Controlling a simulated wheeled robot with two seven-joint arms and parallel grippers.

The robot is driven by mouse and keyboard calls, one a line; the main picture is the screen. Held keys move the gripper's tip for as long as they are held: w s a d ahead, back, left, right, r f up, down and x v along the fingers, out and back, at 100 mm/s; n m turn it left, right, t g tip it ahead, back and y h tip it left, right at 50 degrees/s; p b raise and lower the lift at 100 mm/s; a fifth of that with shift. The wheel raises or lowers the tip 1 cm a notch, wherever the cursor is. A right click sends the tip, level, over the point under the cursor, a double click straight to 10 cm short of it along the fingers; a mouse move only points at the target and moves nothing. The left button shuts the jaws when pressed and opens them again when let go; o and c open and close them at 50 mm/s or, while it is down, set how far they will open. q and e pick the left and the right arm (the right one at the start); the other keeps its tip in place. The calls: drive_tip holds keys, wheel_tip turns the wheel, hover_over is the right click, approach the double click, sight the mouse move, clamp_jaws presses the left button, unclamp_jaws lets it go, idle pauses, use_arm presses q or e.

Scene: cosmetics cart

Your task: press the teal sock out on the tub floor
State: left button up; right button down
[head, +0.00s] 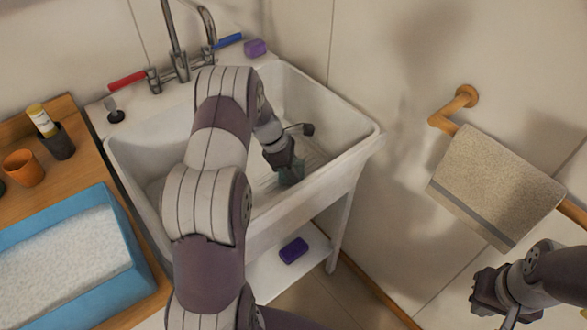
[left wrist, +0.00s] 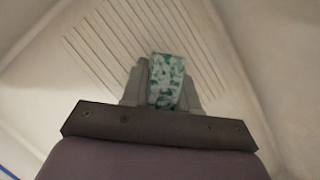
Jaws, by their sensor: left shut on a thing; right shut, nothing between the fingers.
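The teal sock (head: 291,174) is a small, bunched teal and white patterned piece. It also shows in the left wrist view (left wrist: 168,82), between the fingertips over the ribbed part of the tub floor. My left gripper (head: 284,160) reaches down into the white tub (head: 352,137) and is shut on the sock. I cannot tell whether the sock touches the floor. My left arm hides much of the tub's left and middle. My right gripper (head: 490,294) is shut and empty at the lower right, away from the tub.
Taps with red (head: 127,82) and blue (head: 228,41) handles stand behind the tub. A purple block (head: 255,48) sits on the back ledge, another (head: 293,250) on the shelf below. A blue tray (head: 122,222) stands left. A towel (head: 492,187) hangs right.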

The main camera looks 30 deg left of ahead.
use_arm(q)
drive_tip(key=shift+p, duration=1.25)
idle(2.2)
drive_tip(key=shift+s+f+p, duration=0.1)
drive_tip(key=shift+f+p, duration=0.05)
drive_tip(key=shift+p, duration=0.6)
idle(2.0)
wheel_tip(320, 180, up, 15)
drive_tip(key=p, duration=1.3)
